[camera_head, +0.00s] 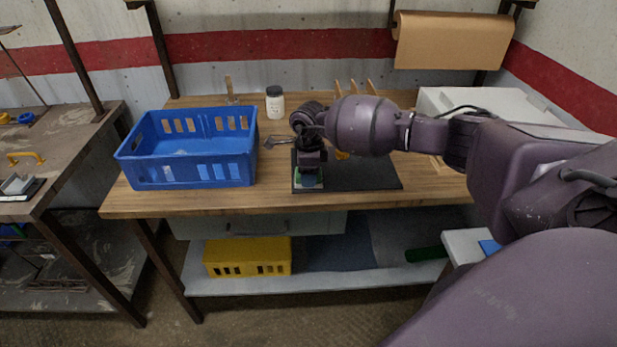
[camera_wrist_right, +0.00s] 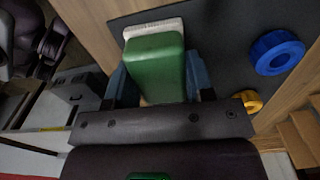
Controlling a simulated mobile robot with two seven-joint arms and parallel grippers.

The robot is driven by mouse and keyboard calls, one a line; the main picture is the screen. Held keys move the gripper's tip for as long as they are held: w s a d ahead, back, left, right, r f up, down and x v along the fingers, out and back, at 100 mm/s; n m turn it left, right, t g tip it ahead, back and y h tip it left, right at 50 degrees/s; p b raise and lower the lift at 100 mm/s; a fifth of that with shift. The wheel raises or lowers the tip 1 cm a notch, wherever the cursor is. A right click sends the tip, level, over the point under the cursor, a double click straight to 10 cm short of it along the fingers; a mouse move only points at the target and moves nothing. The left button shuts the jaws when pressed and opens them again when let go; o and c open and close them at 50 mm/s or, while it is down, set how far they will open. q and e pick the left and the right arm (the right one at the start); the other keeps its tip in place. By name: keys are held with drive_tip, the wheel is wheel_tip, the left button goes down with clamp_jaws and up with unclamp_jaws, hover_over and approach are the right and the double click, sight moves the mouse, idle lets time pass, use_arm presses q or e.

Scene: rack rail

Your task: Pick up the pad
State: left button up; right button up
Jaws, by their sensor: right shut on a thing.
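The pad is a green block with a white layer at its far end; in the right wrist view the pad (camera_wrist_right: 158,62) stands between my right gripper's (camera_wrist_right: 160,88) two blue-grey fingers. The right gripper is shut on its sides. In the head view the right gripper (camera_head: 308,176) points down over the left front part of the dark mat (camera_head: 365,175), and only a little green of the pad shows there. I cannot tell whether the pad touches the mat. My left gripper is not in view.
A blue crate (camera_head: 190,172) stands left of the gripper on the wooden bench (camera_head: 230,205). A white jar with a dark lid (camera_head: 275,103) stands behind. In the right wrist view a blue ring (camera_wrist_right: 262,58) lies on the mat, near a yellow piece (camera_wrist_right: 248,100).

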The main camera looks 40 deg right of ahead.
wheel_tip(320, 180, up, 20)
idle(0.6)
